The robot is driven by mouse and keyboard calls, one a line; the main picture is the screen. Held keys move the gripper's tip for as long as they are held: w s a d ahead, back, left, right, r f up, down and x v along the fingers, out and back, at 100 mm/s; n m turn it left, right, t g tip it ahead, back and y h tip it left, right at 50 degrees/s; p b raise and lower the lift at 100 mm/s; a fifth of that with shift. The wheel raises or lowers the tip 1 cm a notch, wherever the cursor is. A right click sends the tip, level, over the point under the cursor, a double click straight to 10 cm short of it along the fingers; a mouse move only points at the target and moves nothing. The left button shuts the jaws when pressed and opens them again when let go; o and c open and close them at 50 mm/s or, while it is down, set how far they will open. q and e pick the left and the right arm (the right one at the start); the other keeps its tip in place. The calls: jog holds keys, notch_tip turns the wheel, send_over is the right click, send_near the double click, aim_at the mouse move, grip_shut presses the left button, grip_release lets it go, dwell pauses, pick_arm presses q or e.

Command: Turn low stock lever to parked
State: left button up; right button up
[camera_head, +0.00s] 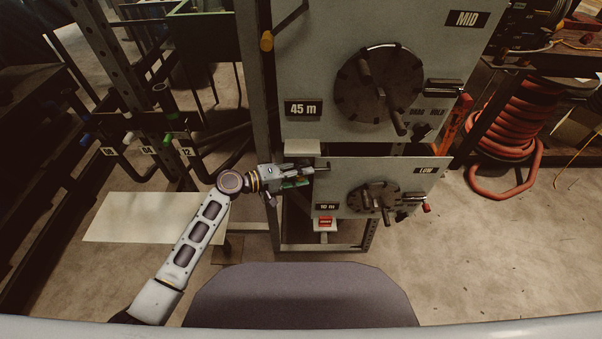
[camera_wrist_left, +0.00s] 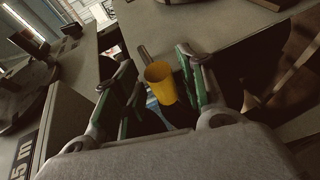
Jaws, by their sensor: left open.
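My left gripper (camera_head: 306,177) is at the upper left corner of the grey LOW panel (camera_head: 342,188), in front of its edge. A short grey rod, the low stock lever (camera_head: 322,167), sticks out to the right of the fingers; its knob is hidden there by the gripper. In the left wrist view, a yellow knob (camera_wrist_left: 160,82) on a grey rod lies between the two green-lined fingers of my left gripper (camera_wrist_left: 163,85). The fingers stand apart on either side of it; I cannot tell whether either touches it. My right gripper is out of view.
The LOW dial (camera_head: 373,198) and a small red handle (camera_head: 426,208) are right of the gripper. The MID panel (camera_head: 312,62) with its large dial (camera_head: 379,88) is above. Another orange-knobbed lever (camera_head: 267,41) hangs upper left. Red hose coils (camera_head: 505,125) lie right.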

pick_arm(q)
jog(key=shift+c, duration=0.5)
grip_shut()
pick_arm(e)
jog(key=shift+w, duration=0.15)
pick_arm(q)
jog(key=shift+f, duration=0.2)
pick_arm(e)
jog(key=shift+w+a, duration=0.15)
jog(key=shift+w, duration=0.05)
